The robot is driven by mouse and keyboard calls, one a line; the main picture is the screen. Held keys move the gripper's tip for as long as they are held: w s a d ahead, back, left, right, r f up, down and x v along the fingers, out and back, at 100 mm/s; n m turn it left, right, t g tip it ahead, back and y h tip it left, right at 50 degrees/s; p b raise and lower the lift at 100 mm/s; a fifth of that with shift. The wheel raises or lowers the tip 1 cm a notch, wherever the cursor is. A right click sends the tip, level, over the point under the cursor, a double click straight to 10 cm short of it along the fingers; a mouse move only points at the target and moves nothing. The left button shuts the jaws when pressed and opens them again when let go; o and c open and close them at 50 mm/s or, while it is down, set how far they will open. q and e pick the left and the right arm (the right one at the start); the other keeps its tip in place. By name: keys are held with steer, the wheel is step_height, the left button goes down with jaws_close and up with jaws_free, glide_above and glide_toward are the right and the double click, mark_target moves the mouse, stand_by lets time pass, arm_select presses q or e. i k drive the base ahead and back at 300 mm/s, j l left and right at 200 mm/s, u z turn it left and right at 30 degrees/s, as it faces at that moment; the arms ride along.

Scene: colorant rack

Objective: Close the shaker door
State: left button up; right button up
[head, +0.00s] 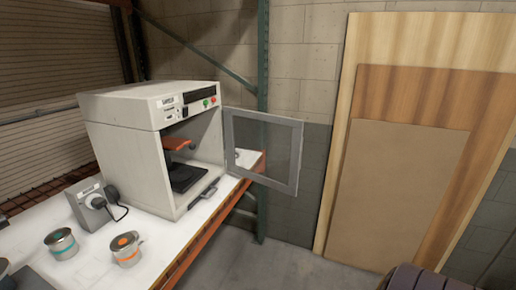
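The shaker (120,147) is a white box-shaped machine on the white-topped bench, left of centre in the head view. Its front opening shows a dark platform and an orange-red clamp plate (179,144) inside; no can shows in there. The shaker door (263,149), a grey frame around a see-through pane, stands wide open. It is hinged at the right side of the opening and sticks out to the right past the bench edge. Neither of my grippers shows clearly in this view.
Two metal cans, one with a teal band (62,245) and one with an orange band (127,250), stand on the bench near a grey box (94,204) with a cable. Wooden boards (395,180) lean on the wall at right. Open floor lies before the door.

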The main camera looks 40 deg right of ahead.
mark_target(291, 189)
steer(key=i+l+u, duration=0.45)
steer(key=l, duration=1.75)
steer(key=k+l+u, duration=0.1)
steer(key=l+u, duration=0.4)
steer(key=l, duration=1.7)
